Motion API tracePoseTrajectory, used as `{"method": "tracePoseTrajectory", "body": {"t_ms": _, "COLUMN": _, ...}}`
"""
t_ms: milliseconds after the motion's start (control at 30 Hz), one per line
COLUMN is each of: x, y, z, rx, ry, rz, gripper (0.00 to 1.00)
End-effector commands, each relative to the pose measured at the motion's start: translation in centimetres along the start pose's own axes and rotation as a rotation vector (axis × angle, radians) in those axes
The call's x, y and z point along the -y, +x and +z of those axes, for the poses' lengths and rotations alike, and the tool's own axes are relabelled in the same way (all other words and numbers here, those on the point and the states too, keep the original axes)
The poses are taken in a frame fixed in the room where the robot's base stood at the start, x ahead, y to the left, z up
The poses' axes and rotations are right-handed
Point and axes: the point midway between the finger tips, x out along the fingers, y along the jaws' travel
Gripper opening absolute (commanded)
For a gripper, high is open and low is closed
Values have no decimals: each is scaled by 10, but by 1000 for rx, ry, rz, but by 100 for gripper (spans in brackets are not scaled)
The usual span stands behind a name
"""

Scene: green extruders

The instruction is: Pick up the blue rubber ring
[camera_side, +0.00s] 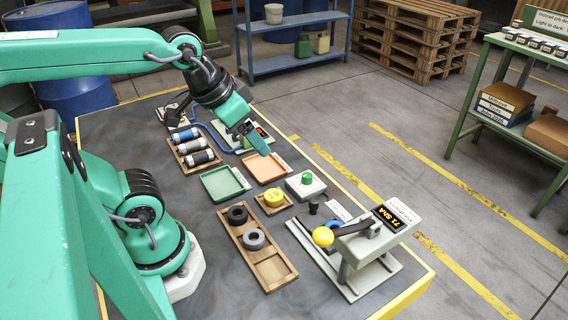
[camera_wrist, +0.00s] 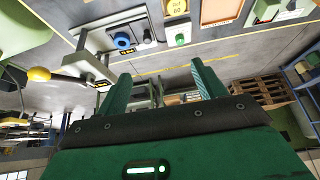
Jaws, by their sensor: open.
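The blue rubber ring (camera_side: 334,228) sits at the tester with the lever in the side view, partly hidden by the yellow lever ball and arm. It also shows at the upper left of the wrist view (camera_wrist: 123,41), as a blue ring with a dark centre. My gripper (camera_side: 262,148) is above the orange tray in the side view, well up and left of the ring and apart from it. Its two green fingers (camera_wrist: 162,84) are spread with nothing between them in the wrist view.
The tester (camera_side: 378,274) carries a yellow ball lever (camera_side: 323,236) close to the ring. A wooden tray (camera_side: 277,271) holds a black ring (camera_side: 237,214) and a grey ring (camera_side: 253,239). Green (camera_side: 223,184) and orange (camera_side: 265,169) trays and a green-button box (camera_side: 306,186) stand nearby.

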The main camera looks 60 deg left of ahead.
Motion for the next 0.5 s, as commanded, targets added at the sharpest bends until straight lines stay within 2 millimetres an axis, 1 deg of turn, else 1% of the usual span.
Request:
{"method": "tracePoseTrajectory", "body": {"t_ms": 167, "x": -3, "y": 4, "z": -5, "rx": 19, "ry": 68, "rz": 7, "gripper": 69}}
{"method": "tracePoseTrajectory", "body": {"t_ms": 267, "x": -7, "y": 9, "z": -10, "rx": 42, "ry": 152, "rz": 16, "gripper": 69}}
{"method": "tracePoseTrajectory", "body": {"t_ms": 367, "x": -12, "y": 17, "z": -18, "rx": 71, "ry": 268, "rz": 30, "gripper": 69}}
{"method": "tracePoseTrajectory", "body": {"t_ms": 500, "x": -22, "y": 31, "z": -29, "rx": 117, "ry": 468, "rz": 59, "gripper": 69}}
